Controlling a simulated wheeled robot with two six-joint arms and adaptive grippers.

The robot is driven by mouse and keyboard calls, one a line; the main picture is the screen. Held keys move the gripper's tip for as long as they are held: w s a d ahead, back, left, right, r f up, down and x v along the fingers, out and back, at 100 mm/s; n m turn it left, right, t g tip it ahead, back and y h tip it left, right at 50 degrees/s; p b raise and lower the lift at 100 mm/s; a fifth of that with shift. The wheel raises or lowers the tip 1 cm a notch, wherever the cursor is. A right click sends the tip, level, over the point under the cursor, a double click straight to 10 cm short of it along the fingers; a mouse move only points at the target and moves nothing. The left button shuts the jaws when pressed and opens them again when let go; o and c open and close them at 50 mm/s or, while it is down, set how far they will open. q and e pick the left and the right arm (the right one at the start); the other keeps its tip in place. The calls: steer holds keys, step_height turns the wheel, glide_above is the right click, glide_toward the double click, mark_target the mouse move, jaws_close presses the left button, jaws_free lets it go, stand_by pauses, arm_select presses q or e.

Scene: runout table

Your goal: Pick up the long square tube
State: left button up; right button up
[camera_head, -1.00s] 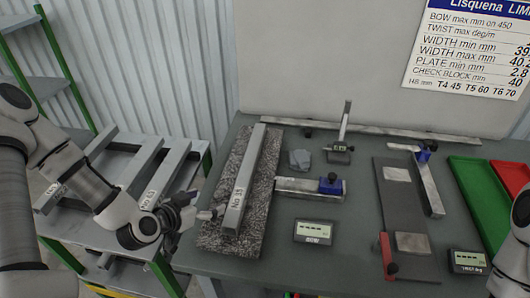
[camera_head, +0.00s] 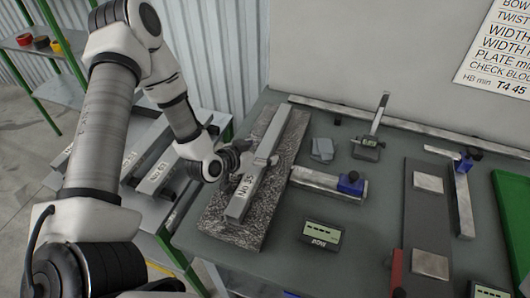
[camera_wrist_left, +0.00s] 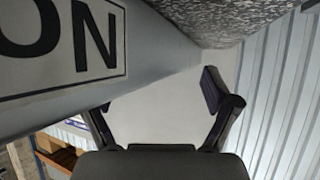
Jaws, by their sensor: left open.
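The long square tube (camera_head: 240,206) is grey with a "No" label near its front end. It lies lengthwise on the speckled granite slab (camera_head: 285,172). In the left wrist view the tube (camera_wrist_left: 150,50) fills the upper left, close to the camera. There my left gripper (camera_wrist_left: 158,95) has its fingers apart, with the tube passing near one finger. I cannot tell whether they touch. My right gripper is not in view.
More tubes (camera_head: 158,165) lie on a rack at the left. On the grey table, a square with a blue block (camera_head: 350,184), a display box (camera_head: 322,233), a standing gauge (camera_head: 370,140) and a dark plate (camera_head: 428,215) stand right of the slab. A long bar (camera_head: 400,124) lies behind.

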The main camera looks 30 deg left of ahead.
arm_select(q)
steer(key=shift+w+d+f, duration=0.15)
steer(key=shift+w+f, duration=0.1)
steer(key=shift+w, duration=0.25)
steer(key=shift+s, duration=0.2)
steer(key=shift+s+r, duration=0.1)
steer(key=shift+c, duration=1.3)
steer(key=c, duration=1.2)
jaws_close()
